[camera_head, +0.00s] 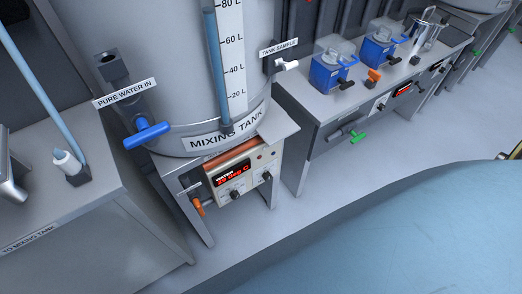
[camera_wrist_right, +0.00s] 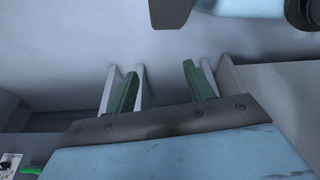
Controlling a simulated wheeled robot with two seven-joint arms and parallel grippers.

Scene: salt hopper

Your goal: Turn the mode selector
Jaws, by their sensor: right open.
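A control panel (camera_head: 242,174) with a red lit display (camera_head: 232,173) sits under the mixing tank (camera_head: 180,80) in the head view. Small dark knobs show on it, one below the display (camera_head: 234,194) and one at the right (camera_head: 267,177). Their lettering is too small to read, so I cannot tell which is the mode selector. My right gripper (camera_wrist_right: 159,70) shows in the right wrist view with its two green fingers apart and nothing between them. It is not at the panel in the head view. My left gripper is not in view.
A blue valve handle (camera_head: 148,135) and an orange handle (camera_head: 198,206) stick out near the panel. A grey bench (camera_head: 95,225) stands at the left. A bench (camera_head: 335,100) with blue containers (camera_head: 328,70) stands at the right. Floor (camera_head: 300,215) in front is clear.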

